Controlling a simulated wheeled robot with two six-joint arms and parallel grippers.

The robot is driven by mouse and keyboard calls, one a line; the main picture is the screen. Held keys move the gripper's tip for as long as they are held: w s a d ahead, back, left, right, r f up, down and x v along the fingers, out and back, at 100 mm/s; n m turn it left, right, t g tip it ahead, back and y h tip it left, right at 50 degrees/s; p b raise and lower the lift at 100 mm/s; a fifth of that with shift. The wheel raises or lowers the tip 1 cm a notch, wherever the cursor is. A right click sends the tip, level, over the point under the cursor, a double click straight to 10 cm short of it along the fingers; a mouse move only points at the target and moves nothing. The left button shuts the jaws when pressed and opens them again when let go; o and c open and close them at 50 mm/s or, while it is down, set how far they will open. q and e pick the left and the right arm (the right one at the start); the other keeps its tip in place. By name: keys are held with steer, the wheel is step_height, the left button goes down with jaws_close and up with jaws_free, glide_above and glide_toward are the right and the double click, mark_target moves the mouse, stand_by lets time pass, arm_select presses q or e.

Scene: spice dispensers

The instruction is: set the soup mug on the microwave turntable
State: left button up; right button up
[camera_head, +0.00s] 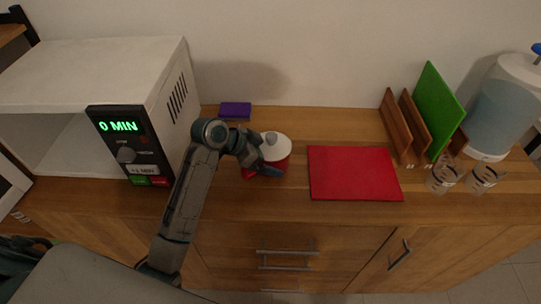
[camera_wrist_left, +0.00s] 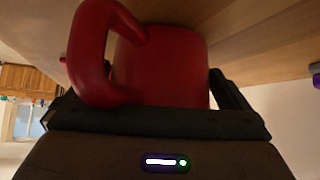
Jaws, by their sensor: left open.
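The turntable is hidden. My right gripper is not in view.
A purple sponge-like block (camera_head: 235,111) lies behind my arm. A red mat (camera_head: 354,173) lies right of the mug. Further right stand wooden and green boards (camera_head: 438,108), two clear glasses (camera_head: 443,178) and a water dispenser (camera_head: 504,105). The counter's front edge is close to the mug.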

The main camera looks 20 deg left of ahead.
arm_select(q)
steer(key=shift+r, duration=0.1)
steer(key=c, duration=1.1)
